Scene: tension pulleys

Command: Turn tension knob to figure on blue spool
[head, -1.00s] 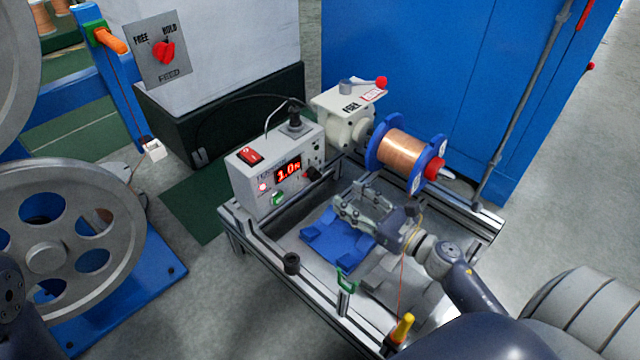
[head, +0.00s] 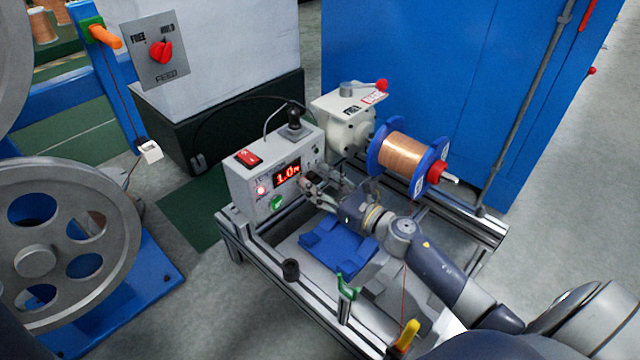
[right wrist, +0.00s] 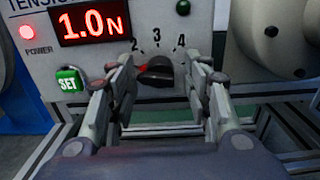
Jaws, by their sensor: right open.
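The tension box (head: 240,185) is grey with a red display reading 1.0 N (head: 287,175), which also shows in the right wrist view (right wrist: 90,24). Its black tension knob (right wrist: 158,74) has a reddish mark on its left side; figures 2, 3 and 4 show above it. My right gripper (head: 310,183) is at the box front, open, its fingers on either side of the knob (right wrist: 163,72). I cannot tell if they touch it. The blue spool (head: 438,152) with copper wire is behind; the figure on its white label (head: 418,185) is too small to read. My left gripper is not in view.
A green SET button (right wrist: 69,80) is left of the knob. A red switch (head: 248,157) and a black lever (head: 295,120) are on top of the box. A blue cradle (head: 338,247) lies in the frame below my right arm. A large grey wheel (head: 60,250) stands at left.

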